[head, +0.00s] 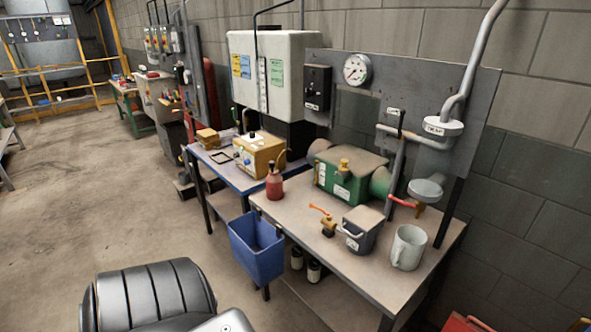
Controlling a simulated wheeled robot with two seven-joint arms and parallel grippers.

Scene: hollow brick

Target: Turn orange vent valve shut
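A small brass valve (328,228) with a thin orange lever (319,209) sits on the right-hand workbench (300,228), left of a dark grey box with a handle (361,230). The orange lever points up and to the left from the brass body. I cannot tell from here whether the valve is open or shut. Neither of my grippers is in view.
A grey mug (408,247) stands at the bench's right and a red bottle (274,184) at its left end. A blue bin (257,248) hangs at the front edge. A black ribbed seat-like form (150,297) fills the lower left. Open floor (90,190) lies left.

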